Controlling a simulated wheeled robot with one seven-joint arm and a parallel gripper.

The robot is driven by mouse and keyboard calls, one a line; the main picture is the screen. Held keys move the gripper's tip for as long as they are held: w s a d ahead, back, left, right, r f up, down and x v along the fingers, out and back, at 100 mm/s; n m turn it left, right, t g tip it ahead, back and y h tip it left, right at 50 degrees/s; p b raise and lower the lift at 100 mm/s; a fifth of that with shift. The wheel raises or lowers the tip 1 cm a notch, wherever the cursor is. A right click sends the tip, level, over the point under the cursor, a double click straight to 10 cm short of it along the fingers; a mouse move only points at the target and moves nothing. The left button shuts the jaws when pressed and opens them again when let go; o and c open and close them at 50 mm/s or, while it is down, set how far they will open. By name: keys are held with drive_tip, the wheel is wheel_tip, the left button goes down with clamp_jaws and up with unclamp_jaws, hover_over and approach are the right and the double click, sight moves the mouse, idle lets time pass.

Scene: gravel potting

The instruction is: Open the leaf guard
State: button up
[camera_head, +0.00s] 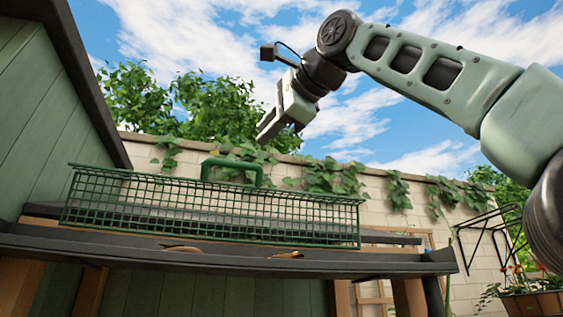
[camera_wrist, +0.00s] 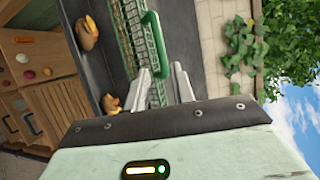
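The leaf guard (camera_head: 210,207) is a long green wire mesh with a solid green handle (camera_head: 232,170) on its upper edge. It lies along the dark gutter (camera_head: 230,262) at the roof edge. I cannot tell from here how it is hinged. My gripper (camera_head: 280,126) is above the handle, apart from it, pointing down and left. In the wrist view the handle (camera_wrist: 156,45) shows just beyond the fingertips of my gripper (camera_wrist: 161,72). The two pale fingers are spread with a gap between them and nothing held.
Brown leaves (camera_head: 182,249) lie along the gutter below the mesh, and also show in the wrist view (camera_wrist: 88,35). A dark sloping roof edge (camera_head: 90,80) rises at left. A vine-covered brick wall (camera_head: 410,210) stands behind. A planter box (camera_head: 535,302) hangs at lower right.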

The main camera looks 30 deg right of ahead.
drive_tip(key=s, duration=0.2)
drive_tip(key=s+r, duration=0.1)
drive_tip(key=s, duration=0.1)
drive_tip(key=shift+s+d, duration=0.15)
drive_tip(key=shift+d, duration=0.05)
drive_tip(key=shift+f, duration=0.15)
